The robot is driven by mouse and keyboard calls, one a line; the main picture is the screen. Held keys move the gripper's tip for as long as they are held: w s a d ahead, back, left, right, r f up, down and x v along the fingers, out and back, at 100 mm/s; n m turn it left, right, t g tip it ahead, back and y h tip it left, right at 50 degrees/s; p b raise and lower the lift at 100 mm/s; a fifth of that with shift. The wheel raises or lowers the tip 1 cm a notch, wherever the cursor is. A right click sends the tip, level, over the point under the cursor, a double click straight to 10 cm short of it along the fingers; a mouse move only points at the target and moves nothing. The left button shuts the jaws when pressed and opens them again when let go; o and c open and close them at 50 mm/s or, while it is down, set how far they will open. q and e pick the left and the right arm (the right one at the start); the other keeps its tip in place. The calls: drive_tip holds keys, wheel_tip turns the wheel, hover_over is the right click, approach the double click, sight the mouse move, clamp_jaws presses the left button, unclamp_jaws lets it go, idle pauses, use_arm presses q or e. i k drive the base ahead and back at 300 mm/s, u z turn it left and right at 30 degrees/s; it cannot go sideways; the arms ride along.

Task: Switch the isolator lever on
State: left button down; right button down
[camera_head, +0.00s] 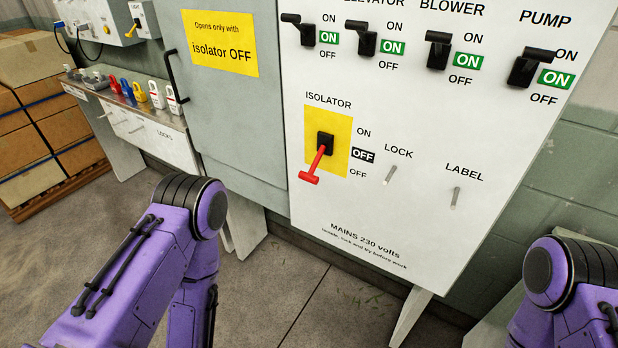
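The isolator lever (316,166) is a red T-shaped handle on a black hub, mounted on a yellow plate (341,133) on the white control panel. It points down and slightly left, toward OFF. The indicator (363,155) beside it reads OFF in white on black. My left arm shows at the lower left, with its elbow in front of the grey cabinet door. My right arm shows at the lower right edge. Neither gripper is in the view, and nothing of mine touches the lever.
Black levers for blower (437,50), pump (527,67) and others sit above, with green ON indicators. LOCK (390,172) and LABEL (456,197) pegs are right of the isolator. A grey door (222,110) with a black handle (174,76), a lock shelf (130,115) and boxes (45,120) stand left.

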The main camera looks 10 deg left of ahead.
sight(310, 176)
drive_tip(key=k, duration=1.35)
drive_tip(key=u, duration=0.8)
drive_tip(key=i, duration=1.2)
drive_tip(key=z, duration=0.25)
